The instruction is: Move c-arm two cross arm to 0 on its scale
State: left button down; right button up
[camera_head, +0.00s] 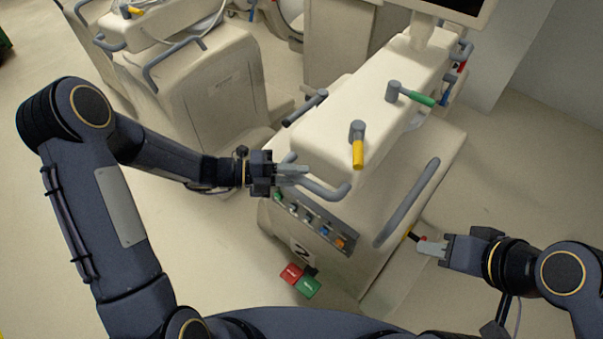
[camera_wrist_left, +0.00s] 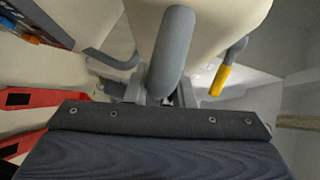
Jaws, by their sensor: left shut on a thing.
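C-arm two (camera_head: 400,150) is the cream covered cart in the middle of the head view, with a "2" label (camera_head: 302,251) low on its front. Its cross arm is the long cream top body. A grey bar handle (camera_head: 335,190) curves out at its near end. My left gripper (camera_head: 296,170) is shut on this handle at its left part. In the left wrist view the grey handle (camera_wrist_left: 172,55) runs down between the fingers. My right gripper (camera_head: 428,247) is low beside the cart's right side; its finger gap is unclear. I cannot make out a scale.
A yellow-handled lever (camera_head: 357,150) and a green-handled lever (camera_head: 415,96) stand on the top. A control panel (camera_head: 318,223) and red (camera_head: 291,273) and green (camera_head: 307,287) pedals are at the front. Another covered cart (camera_head: 205,85) stands behind left. Floor at left is clear.

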pick_arm(q)
jog(key=shift+w+a+r, duration=0.15)
jog(key=shift+w+a, duration=0.2)
jog(key=shift+a, duration=0.1)
jog(key=c, duration=1.7)
grip_release()
jog(key=o, duration=0.4)
jog(key=shift+s+d, duration=0.15)
jog(key=shift+s, duration=0.1)
jog(key=shift+o, duration=0.2)
jog(key=s+a+b, duration=0.1)
jog(key=a, duration=0.6)
jog(key=shift+a+r, duration=0.35)
jog(key=shift+r, duration=0.1)
